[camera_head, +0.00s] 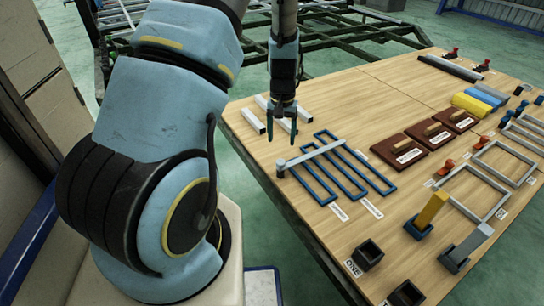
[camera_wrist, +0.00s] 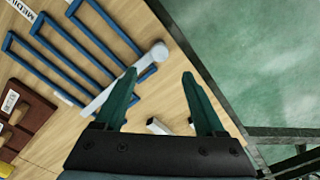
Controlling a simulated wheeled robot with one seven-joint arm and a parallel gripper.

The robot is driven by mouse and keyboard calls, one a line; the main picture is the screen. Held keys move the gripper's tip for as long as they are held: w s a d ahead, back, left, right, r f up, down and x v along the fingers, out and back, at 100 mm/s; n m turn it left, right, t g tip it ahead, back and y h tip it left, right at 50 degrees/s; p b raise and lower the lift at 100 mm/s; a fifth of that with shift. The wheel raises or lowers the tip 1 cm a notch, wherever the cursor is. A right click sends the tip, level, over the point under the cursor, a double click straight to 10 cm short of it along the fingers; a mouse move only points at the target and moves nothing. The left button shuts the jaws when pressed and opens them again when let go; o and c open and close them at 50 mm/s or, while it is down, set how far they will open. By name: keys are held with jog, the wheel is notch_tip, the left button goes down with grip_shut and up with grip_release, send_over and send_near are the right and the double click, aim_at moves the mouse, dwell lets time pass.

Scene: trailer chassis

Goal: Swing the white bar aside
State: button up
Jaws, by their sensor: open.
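The white bar (camera_head: 315,153) lies slantwise across the blue rectangular frames (camera_head: 365,167) on the wooden table. Its left end has a round grey-white knob (camera_head: 281,165). In the wrist view the bar (camera_wrist: 122,82) runs from its round end at the upper right down to the left, partly hidden behind my left finger. My gripper (camera_head: 282,138) points down, open and empty, behind the knob end in the head view. In the wrist view my gripper (camera_wrist: 160,75) has its fingers spread, with the round end just past the fingertips. I see no contact with the bar.
Short white bars (camera_head: 253,120) lie beside my gripper. Brown boards (camera_head: 400,148) with wooden handles lie right of the blue frames. Grey frames (camera_head: 473,192), a yellow block (camera_head: 432,211) and black open boxes (camera_head: 368,254) stand farther right and in front. The table's left edge is close to the knob.

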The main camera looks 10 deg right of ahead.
aim_at(281, 161)
notch_tip(281, 161, down, 10)
jog(key=shift+r, duration=0.1)
jog(key=shift+c, duration=0.4)
grip_shut()
dwell(0.4)
dwell(0.8)
